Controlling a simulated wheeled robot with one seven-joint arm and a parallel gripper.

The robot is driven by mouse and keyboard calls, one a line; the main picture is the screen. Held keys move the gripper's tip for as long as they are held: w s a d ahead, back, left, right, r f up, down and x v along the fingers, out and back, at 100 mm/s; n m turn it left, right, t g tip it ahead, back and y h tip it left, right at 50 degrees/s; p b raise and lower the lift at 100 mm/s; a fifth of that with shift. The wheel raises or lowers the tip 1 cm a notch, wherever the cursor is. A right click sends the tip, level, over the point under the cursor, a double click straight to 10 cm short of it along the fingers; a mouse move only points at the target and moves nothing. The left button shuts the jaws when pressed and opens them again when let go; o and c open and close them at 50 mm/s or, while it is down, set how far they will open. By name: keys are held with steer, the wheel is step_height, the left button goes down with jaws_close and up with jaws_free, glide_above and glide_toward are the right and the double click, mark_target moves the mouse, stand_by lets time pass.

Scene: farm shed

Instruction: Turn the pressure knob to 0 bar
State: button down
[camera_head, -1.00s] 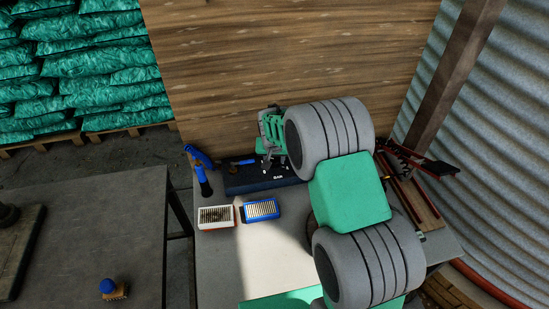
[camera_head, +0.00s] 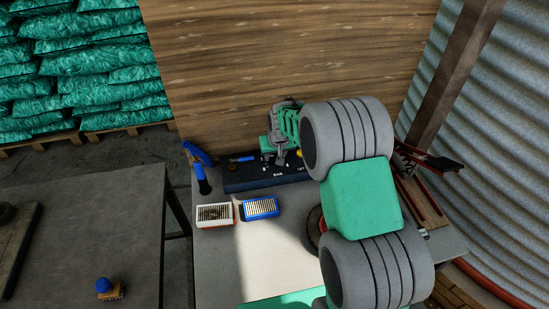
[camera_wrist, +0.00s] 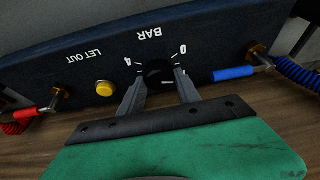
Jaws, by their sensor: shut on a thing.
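The black pressure knob (camera_wrist: 158,73) sits on a dark blue panel (camera_wrist: 215,35), seen upside down in the wrist view. The mark 4 is left of the knob, 0 is right of it, and BAR is above it. My gripper (camera_wrist: 160,82) has one finger on each side of the knob and is shut on it. A small pale line shows on the knob, but I cannot tell clearly where it points. In the head view the panel (camera_head: 240,183) stands against the wooden wall, and my gripper (camera_head: 275,153) is over its front; the knob is hidden there.
A yellow LET OUT button (camera_wrist: 105,88) is beside the knob. A blue hose fitting (camera_wrist: 234,73) and a red one (camera_wrist: 55,103) flank it.

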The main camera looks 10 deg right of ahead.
steer(key=n+y+b, duration=0.1)
steer(key=n, duration=0.1)
steer(key=n+b, duration=0.2)
steer(key=shift+d+f+n+y, duration=0.2)
steer(key=shift+n+y, duration=0.1)
steer(key=shift+y, duration=0.1)
steer(key=n+b, duration=0.1)
steer(key=n, duration=0.1)
steer(key=n+g+y+b, duration=0.1)
steer(key=n, duration=0.1)
steer(key=shift+w+r, duration=0.1)
steer(key=shift+r, duration=0.1)
steer(key=shift+y, duration=0.3)
steer(key=c, duration=0.9)
jaws_free()
steer(key=shift+o, duration=0.2)
